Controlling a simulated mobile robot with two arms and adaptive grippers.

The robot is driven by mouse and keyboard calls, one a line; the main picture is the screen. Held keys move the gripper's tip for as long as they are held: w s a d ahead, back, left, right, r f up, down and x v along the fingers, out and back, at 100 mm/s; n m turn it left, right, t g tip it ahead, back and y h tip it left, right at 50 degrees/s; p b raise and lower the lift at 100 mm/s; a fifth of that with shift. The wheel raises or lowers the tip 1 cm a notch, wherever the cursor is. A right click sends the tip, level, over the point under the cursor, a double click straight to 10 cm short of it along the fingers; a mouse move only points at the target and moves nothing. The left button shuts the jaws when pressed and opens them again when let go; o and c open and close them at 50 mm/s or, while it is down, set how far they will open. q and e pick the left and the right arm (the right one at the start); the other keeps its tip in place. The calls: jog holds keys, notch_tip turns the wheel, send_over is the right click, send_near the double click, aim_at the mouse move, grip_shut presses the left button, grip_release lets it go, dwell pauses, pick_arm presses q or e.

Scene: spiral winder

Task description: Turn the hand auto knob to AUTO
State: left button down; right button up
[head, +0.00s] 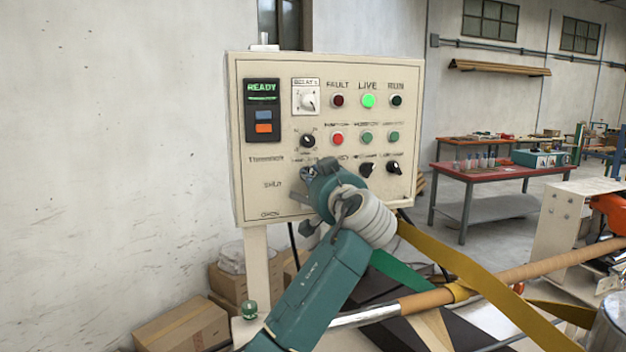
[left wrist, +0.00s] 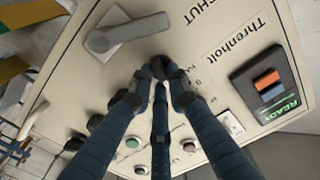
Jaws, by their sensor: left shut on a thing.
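The control panel (head: 262,205) is an upright cream box on a post. My left gripper (head: 312,172) is at its lower middle, shut on a small dark knob (left wrist: 158,66) that shows between the fingertips in the left wrist view (left wrist: 162,76). In the head view my gripper covers this knob, and I cannot read its label or pointer direction. Two black selector knobs (head: 367,169) (head: 393,168) sit to its right in about the same row. Another black knob (head: 307,140) sits above and left of my gripper. My right gripper is not in view.
A grey lever (left wrist: 125,33) beside the SHUT lettering is close to my fingers. The panel also has a READY display (head: 262,108), a white dial (head: 307,98), a lit green LIVE lamp (head: 368,101) and several buttons. Cardboard boxes (head: 182,328) stand below; yellow straps (head: 465,270) cross at right.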

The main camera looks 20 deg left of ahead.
pick_arm(q)
jog(key=shift+f+m, duration=0.1)
jog(key=shift+m, duration=2.2)
jog(key=c, duration=1.7)
grip_release()
jog(key=shift+d, duration=0.1)
jog(key=shift+o, duration=0.2)
jog(key=shift+s+d, duration=0.1)
jog(key=v, duration=1.1)
jog(key=shift+s+d, duration=0.25)
jog(key=shift+s, duration=0.05)
